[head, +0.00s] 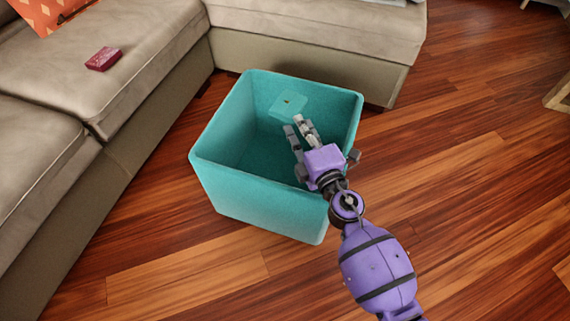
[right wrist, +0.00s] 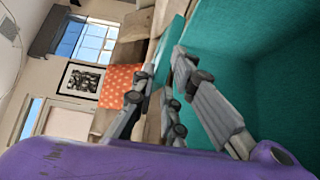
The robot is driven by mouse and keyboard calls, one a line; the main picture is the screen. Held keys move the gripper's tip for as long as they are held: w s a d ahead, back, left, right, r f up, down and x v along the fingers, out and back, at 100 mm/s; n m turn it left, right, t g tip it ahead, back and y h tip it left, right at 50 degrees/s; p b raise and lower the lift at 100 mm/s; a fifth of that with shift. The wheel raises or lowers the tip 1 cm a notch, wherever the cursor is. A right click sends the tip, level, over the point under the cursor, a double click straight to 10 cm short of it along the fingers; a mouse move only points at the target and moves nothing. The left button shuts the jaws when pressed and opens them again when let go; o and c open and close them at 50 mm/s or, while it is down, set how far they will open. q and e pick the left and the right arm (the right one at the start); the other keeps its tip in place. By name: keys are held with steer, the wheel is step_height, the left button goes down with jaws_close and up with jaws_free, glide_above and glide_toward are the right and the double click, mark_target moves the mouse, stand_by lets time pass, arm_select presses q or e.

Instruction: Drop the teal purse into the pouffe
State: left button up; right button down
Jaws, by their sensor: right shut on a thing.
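The teal pouffe (head: 262,193) is an open, square, box-like container standing on the wooden floor. The small teal purse (head: 289,104) has a dark spot on it and shows against the pouffe's far inner wall, at the fingertips of my right gripper (head: 295,124). My right gripper is shut on the purse, over the pouffe's opening. In the right wrist view the fingers (right wrist: 180,92) reach away beside a large teal wall. I cannot clearly tell the purse from the pouffe there. My left gripper is not in view.
A beige sectional sofa (head: 165,60) stands behind and left of the pouffe. A dark red box-like thing (head: 103,59) and an orange patterned cushion (head: 45,12) lie on it. The wooden floor (head: 480,190) to the right is clear.

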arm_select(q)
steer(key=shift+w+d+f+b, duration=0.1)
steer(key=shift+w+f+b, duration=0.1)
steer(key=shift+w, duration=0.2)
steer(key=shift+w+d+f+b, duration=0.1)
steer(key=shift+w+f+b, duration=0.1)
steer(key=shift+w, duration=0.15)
arm_select(e)
steer(key=shift+f, duration=0.55)
steer(key=c, duration=1.7)
jaws_free()
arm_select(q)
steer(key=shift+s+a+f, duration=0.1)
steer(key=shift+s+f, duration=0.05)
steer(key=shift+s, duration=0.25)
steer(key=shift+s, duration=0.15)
arm_select(e)
steer(key=shift+s+f, duration=0.1)
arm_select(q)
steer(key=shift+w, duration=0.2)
arm_select(e)
steer(key=v, duration=1.2)
